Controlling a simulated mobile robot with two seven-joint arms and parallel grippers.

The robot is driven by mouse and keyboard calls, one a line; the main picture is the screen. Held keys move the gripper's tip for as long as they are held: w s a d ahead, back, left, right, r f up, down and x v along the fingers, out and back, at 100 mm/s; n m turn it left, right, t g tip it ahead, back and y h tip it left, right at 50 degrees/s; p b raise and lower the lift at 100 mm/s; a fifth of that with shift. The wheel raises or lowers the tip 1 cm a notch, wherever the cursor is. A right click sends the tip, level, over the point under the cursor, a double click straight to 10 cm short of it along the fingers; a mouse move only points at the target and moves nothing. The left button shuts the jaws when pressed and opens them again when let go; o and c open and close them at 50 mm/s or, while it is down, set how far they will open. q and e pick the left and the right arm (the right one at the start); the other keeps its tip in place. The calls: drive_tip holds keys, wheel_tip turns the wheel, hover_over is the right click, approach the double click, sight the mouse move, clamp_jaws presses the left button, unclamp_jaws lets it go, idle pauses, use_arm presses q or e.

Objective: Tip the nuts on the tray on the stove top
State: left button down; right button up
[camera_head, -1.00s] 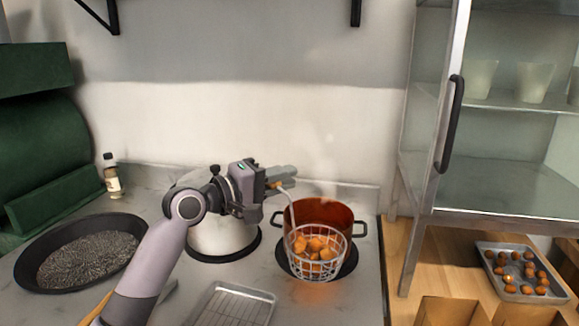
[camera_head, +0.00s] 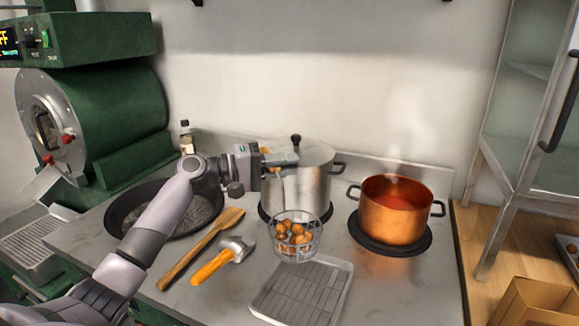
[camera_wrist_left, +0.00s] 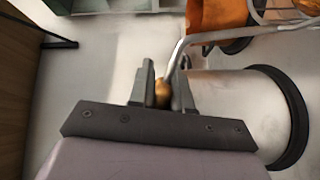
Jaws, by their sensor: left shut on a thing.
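My left gripper (camera_head: 288,160) is shut on the handle (camera_wrist_left: 163,93) of a wire basket. The basket (camera_head: 296,252) hangs below the gripper, upright, with several brown nuts (camera_head: 293,232) in it. In the head view it shows in front of the steel pot, at the back edge of the tray. The tray (camera_head: 343,300) is shallow and grey, lies on the stove top and has a wire rack in it; I see no nuts on it. In the left wrist view only part of the basket (camera_wrist_left: 285,14) shows, at the top right. My right gripper is out of view.
A copper pot (camera_head: 395,220) with red-orange contents steams on the right burner. A lidded steel pot (camera_head: 312,190) stands on the left burner. A wooden spatula (camera_head: 195,255), an orange-handled tool (camera_head: 212,266) and a black pan (camera_head: 125,212) lie left. A green machine (camera_head: 115,115) stands behind them.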

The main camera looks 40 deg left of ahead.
use_arm(q)
drive_tip(key=shift+s+d+r+m+y, duration=0.45)
drive_tip(key=shift+s+d+r+m, duration=0.9)
drive_tip(key=shift+d+m, duration=1.1)
drive_tip(key=shift+s+d+r+m+y, duration=0.45)
drive_tip(key=shift+s+d+r+m, duration=0.85)
drive_tip(key=shift+d+m, duration=1.1)
drive_tip(key=s+d+f+m+y+b, duration=0.1)
drive_tip(key=s+d+f+m, duration=0.2)
drive_tip(key=d, duration=0.2)
drive_tip(key=s+d+f+m+t+y+b, duration=0.1)
drive_tip(key=s+d+f+m+b, duration=0.1)
drive_tip(key=d, duration=0.4)
drive_tip(key=s+d+f+m+b, duration=0.1)
drive_tip(key=s+d+f+m, duration=0.3)
drive_tip(key=d+f+m, duration=0.1)
drive_tip(key=shift+s+d+f+m+y+b, duration=0.25)
drive_tip(key=shift+d+f+m+y+b, duration=0.15)
drive_tip(key=shift+d+m, duration=0.1)
